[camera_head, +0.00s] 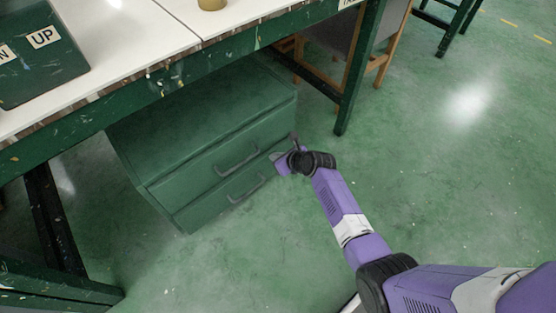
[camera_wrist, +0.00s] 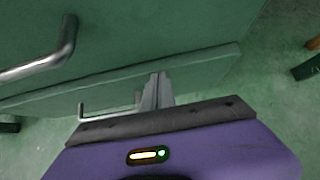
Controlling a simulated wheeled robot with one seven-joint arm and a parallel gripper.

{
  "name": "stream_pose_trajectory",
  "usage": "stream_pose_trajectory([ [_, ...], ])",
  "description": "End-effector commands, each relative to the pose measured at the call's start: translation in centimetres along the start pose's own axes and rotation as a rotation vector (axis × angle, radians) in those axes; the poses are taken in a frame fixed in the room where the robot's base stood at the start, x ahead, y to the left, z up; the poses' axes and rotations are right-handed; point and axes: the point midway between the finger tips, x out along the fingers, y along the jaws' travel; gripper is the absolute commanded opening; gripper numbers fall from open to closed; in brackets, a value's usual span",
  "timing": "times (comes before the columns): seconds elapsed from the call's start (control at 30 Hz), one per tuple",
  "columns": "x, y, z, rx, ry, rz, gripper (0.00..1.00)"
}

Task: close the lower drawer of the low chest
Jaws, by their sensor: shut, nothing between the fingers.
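The low chest (camera_head: 190,112) is green and stands on the floor under the worktable. Its upper drawer (camera_head: 190,184) has a bar handle (camera_head: 237,160), which also shows large in the wrist view (camera_wrist: 66,42). The lower drawer (camera_head: 205,212) has a similar handle (camera_head: 246,187), seen below its top edge in the wrist view (camera_wrist: 108,110). The lower drawer's front seems to stick out slightly beyond the upper one. My gripper (camera_head: 277,158) is shut and empty at the right part of the lower drawer's front. Its fingertips (camera_wrist: 158,78) overlap that front; contact is unclear.
The worktable (camera_head: 130,40) overhangs the chest, with a green leg (camera_head: 360,70) to the right and another frame (camera_head: 55,220) to the left. A wooden chair (camera_head: 390,50) stands behind the right leg. The floor (camera_head: 440,170) at the right is clear.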

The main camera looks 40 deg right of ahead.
Motion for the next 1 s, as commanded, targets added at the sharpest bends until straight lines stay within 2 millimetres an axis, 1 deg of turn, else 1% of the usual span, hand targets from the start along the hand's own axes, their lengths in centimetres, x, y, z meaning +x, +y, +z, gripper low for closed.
stream_pose_trajectory([
  [0.17,0.0,0.0,0.0,0.000,0.000,0.000,0.00],
  [0.23,0.1,0.0,0.3,-0.001,-0.001,0.000,0.00],
  [0.4,1.2,0.0,1.4,-0.001,-0.001,0.001,0.00],
  [0.53,1.8,0.0,1.8,0.000,-0.002,0.000,0.00],
  [0.87,2.0,0.1,2.1,-0.001,-0.007,-0.001,0.00],
  [1.0,1.6,-0.1,1.9,0.001,-0.007,0.000,0.00],
])
